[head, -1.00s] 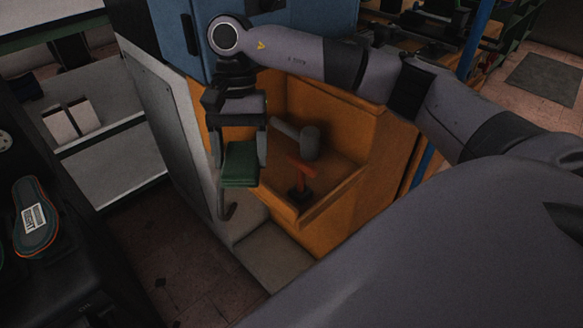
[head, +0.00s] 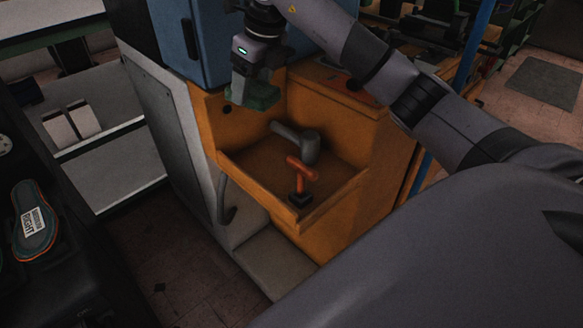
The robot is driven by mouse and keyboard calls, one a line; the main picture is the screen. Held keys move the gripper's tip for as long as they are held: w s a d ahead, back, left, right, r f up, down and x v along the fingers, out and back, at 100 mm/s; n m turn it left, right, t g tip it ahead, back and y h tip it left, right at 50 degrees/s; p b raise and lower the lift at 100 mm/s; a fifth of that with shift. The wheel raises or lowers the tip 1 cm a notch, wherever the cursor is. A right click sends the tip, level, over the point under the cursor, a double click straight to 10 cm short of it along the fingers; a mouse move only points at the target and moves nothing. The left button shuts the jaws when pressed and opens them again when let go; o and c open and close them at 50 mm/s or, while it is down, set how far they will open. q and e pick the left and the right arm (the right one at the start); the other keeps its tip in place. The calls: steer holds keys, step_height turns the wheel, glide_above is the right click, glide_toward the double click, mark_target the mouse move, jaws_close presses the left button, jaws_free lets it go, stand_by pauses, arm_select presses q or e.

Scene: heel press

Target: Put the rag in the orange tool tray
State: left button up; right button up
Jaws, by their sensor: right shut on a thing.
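The rag (head: 258,97) is a dark green folded piece, held up in the head view above the back left part of the orange tool tray. My right gripper (head: 246,90) is shut on it, and the rag is clear of the tray floor. The orange tool tray (head: 340,196) is an open bin on the front of the machine. A grey hammer-like tool (head: 309,147) and a tool with an orange-red T-shaped handle (head: 303,173) are in it. My left gripper is not in view.
A blue machine housing (head: 185,45) stands behind and left of the rag. A curved grey handle (head: 227,200) sticks out at the tray's left. A sandal-like sole (head: 35,222) lies on the dark bench at left. Free tray floor shows left of the tools.

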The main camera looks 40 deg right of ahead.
mark_target(261, 165)
steer(key=shift+w+d+r+m+h, duration=0.25)
steer(key=shift+d+m, duration=0.25)
steer(key=shift+m, duration=0.5)
steer(key=shift+d+f, duration=0.1)
steer(key=shift+f, duration=0.05)
steer(key=shift+m, duration=0.3)
step_height(261, 165, down, 20)
steer(key=b, duration=0.2)
steer(key=shift+b, duration=0.35)
steer(key=shift+r, duration=0.25)
steer(key=o, duration=1)
steer(key=shift+f, duration=0.15)
